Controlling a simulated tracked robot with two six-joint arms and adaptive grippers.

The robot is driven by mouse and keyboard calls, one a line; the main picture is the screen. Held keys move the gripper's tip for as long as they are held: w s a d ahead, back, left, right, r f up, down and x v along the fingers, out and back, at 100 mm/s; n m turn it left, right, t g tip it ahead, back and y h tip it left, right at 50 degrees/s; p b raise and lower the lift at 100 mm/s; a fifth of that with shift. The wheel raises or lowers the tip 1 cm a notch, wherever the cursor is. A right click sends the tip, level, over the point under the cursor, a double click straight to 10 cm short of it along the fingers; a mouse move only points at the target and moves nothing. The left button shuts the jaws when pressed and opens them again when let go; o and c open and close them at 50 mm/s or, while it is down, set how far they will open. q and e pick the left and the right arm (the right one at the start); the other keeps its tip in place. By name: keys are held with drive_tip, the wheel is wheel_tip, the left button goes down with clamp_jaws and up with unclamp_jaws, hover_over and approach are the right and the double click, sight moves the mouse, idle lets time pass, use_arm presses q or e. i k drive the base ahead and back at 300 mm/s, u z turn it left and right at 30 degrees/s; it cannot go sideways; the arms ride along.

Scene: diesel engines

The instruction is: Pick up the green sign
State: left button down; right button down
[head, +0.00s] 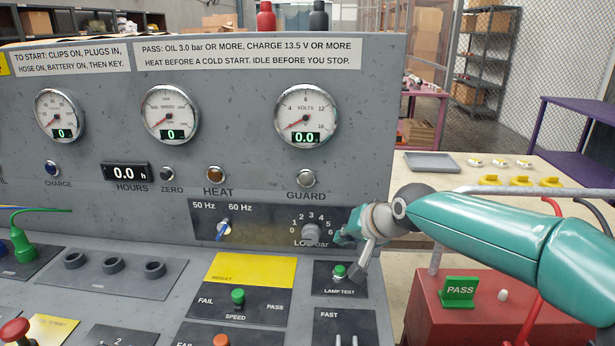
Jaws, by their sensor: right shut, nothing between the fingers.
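The green sign (459,291) reads PASS and stands upright on top of a red box (430,309) at the lower right. My right arm comes in from the right, above and behind the sign's near side. My right gripper (350,257) is shut and empty. It is in front of the grey console, close to the load bar knob (311,233) and the lamp test button (339,271), well to the left of the sign. Whether it touches the console cannot be told. My left gripper is not in view.
The grey console (245,110) with gauges and switches fills the left and middle. A small white knob (503,295) is right of the sign. Behind is a pale table (430,187) with a grey tray (432,162) and yellow parts (520,181). Red tubing runs at the right.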

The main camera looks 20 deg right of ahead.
sight(457, 292)
drive_tip(key=k, duration=1.5)
